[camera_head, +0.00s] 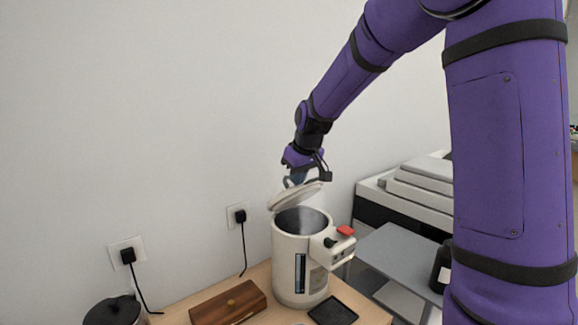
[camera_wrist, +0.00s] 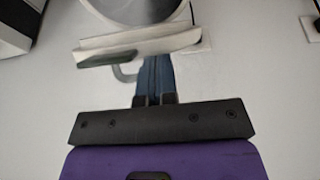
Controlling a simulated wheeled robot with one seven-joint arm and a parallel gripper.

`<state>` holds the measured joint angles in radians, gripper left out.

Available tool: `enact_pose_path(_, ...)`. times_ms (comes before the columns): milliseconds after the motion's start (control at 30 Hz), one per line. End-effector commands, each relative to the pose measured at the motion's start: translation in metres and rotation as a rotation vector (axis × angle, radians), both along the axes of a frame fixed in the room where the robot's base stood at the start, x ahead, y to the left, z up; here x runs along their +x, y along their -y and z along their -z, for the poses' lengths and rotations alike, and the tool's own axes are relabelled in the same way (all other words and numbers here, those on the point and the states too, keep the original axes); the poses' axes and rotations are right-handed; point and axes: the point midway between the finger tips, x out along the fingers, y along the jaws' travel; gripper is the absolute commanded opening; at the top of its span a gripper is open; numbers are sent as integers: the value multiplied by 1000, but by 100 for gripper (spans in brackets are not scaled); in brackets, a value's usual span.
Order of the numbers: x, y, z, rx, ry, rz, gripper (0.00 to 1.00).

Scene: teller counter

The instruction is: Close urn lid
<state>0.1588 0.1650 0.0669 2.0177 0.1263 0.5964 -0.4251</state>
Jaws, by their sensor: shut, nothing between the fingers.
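The cream urn (camera_head: 288,262) stands on the wooden counter, its open mouth showing a grey metal inside. Its lid (camera_head: 287,198) is raised and tilted above the mouth at the back. The lid (camera_wrist: 165,42) also shows edge-on in the wrist view, with a looped handle (camera_wrist: 123,74) on its near side. My gripper (camera_head: 298,180) is at the raised lid, on its outer side. In the wrist view, the blue fingers of my gripper (camera_wrist: 155,62) are together and empty, right of the handle, with tips close to the lid. I cannot tell whether they touch it.
A wooden box (camera_head: 228,304) and a dark pot (camera_head: 112,312) stand left of the urn. A black tray (camera_head: 333,311) lies in front of it. A printer (camera_head: 408,196) and grey table (camera_head: 398,255) are at right. The wall with sockets is close behind.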

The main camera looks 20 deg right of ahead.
Motion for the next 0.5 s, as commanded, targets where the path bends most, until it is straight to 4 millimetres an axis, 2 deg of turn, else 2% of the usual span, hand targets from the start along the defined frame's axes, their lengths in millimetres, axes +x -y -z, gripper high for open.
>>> enact_pose_path(500,-48,12,65,1,-5,0,0)
